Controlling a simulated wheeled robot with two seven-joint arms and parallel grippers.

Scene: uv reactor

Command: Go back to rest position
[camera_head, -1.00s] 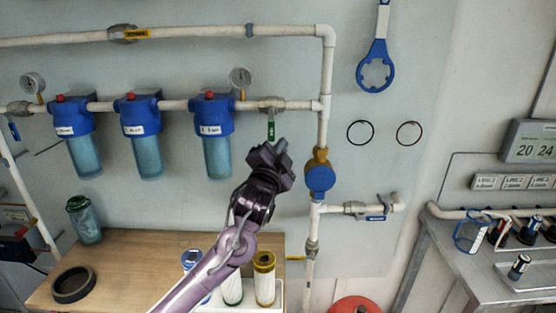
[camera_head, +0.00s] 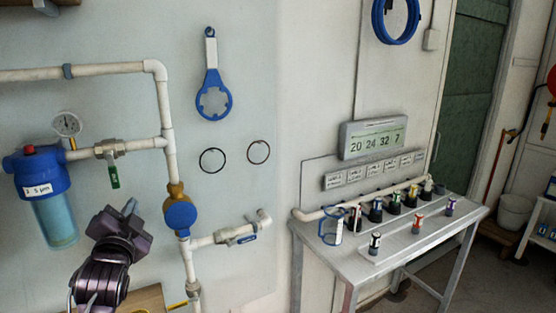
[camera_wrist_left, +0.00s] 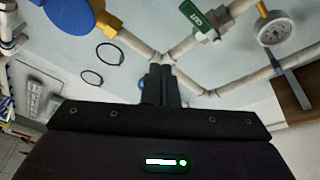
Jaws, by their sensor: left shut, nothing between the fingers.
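My left gripper (camera_head: 128,210) shows at the lower left of the head view, in front of the wall and left of the blue round valve body (camera_head: 180,216). It points upward, its fingers are shut and nothing is between them. In the left wrist view the closed fingers (camera_wrist_left: 161,84) stand together in front of the wall pipes, apart from them. A green-tagged valve handle (camera_head: 114,176) hangs above the gripper in the head view. My right gripper is not in view.
A blue filter housing (camera_head: 45,185) hangs at the left. A blue wrench (camera_head: 213,92) and two rings (camera_head: 212,160) hang on the wall. A metal table (camera_head: 400,245) with several small cylinders stands at the right. A display (camera_head: 373,138) is above it. Floor shows beyond the table.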

